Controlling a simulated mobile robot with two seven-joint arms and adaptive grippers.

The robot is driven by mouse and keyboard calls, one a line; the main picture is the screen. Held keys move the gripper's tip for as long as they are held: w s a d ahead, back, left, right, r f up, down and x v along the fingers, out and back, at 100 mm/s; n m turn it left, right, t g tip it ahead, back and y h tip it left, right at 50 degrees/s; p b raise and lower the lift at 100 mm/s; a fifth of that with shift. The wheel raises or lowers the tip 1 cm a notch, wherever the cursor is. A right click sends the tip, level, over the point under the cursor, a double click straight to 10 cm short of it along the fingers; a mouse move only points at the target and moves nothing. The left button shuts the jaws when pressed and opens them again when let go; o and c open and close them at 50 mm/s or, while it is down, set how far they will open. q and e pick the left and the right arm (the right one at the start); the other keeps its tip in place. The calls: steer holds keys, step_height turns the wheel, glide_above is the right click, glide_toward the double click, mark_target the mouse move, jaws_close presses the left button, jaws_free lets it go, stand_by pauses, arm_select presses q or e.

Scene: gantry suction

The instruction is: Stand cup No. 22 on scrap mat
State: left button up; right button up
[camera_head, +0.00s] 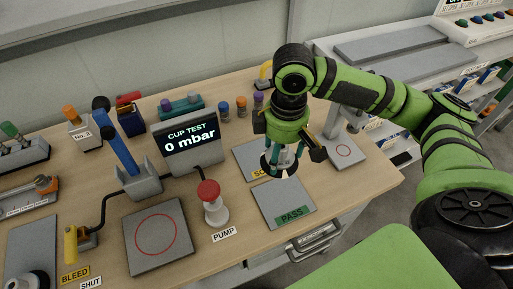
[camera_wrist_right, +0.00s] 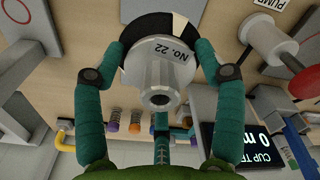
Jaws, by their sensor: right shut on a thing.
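My right gripper (camera_head: 284,163) is over the grey scrap mat (camera_head: 243,152) in the head view, pointing down, and partly hides the mat's label. It is shut on cup No. 22 (camera_wrist_right: 165,68), a silver fitting with a dark round lip, seen between the teal fingers in the right wrist view. In the head view the fingers hide most of the cup. I cannot tell whether its lip touches the mat. My left gripper is not in view.
The pass mat (camera_head: 283,206) lies just in front, bare. The red-topped pump button (camera_head: 210,200), cup test display (camera_head: 188,140) and red-circled grey plate (camera_head: 157,238) stand to the left. Several small coloured-top parts (camera_head: 241,106) stand behind.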

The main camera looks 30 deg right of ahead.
steer(key=shift+s+d+r+n, duration=0.15)
steer(key=shift+s+d+n, duration=0.05)
steer(key=shift+d+n, duration=0.2)
steer(key=shift+s+d+r+n, duration=0.15)
steer(key=shift+d+n, duration=0.1)
steer(key=shift+n, duration=0.15)
steer(key=shift+w+d, duration=0.1)
steer(key=shift+n, duration=0.3)
steer(key=w+f, duration=0.2)
steer(key=w, duration=0.1)
steer(key=w+f+p, duration=0.1)
steer(key=w+f, duration=0.1)
steer(key=w, duration=0.2)
steer(key=w+a+f+p, duration=0.1)
steer(key=w+f, duration=0.1)
steer(key=w, duration=0.2)
steer(key=shift+w+a+f, duration=0.1)
steer(key=shift+f, duration=0.3)
steer(key=shift+w+f, duration=0.1)
steer(key=shift+f, duration=0.05)
step_height(320, 180, down, 3)
steer(key=shift+f+p, duration=0.1)
steer(key=shift+p, duration=0.6)
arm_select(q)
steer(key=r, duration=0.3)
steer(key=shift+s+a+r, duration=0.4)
arm_select(e)
steer(key=shift+f, duration=0.35)
steer(key=shift+f, duration=0.1)
